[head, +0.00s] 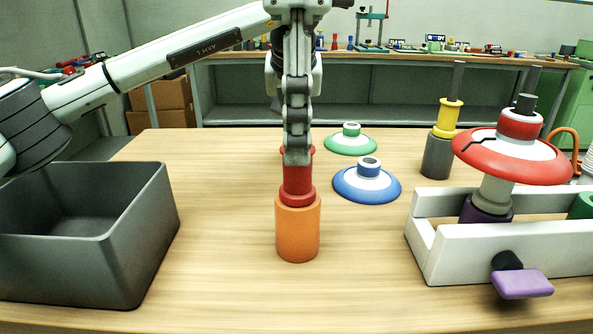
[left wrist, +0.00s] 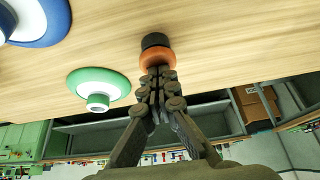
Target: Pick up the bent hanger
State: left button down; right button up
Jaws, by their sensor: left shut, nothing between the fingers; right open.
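No thing in view is plainly the bent hanger. The closest in shape is a thin orange curved rod (head: 573,140) at the right edge, partly hidden behind a red-rimmed disc. My left gripper (head: 297,158) points down over the middle of the table, shut and empty. It is far to the left of the curved rod. In the left wrist view the shut fingers (left wrist: 157,76) lie in front of an orange ring (left wrist: 155,59) on a black piece; whether they touch it I cannot tell. My right gripper is not recognisable in either view.
A dark grey bin (head: 150,240) is at left. Blue (head: 350,188) and green (head: 333,146) discs lie right of centre. A white tray (head: 455,262) bears the cracked red-rimmed disc (head: 485,160). The front middle is clear.

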aim_at(298, 176)
notch_tip(298, 176, down, 3)
jog(key=shift+f, duration=0.15)
jog(key=shift+c, duration=0.2)
grip_shut()
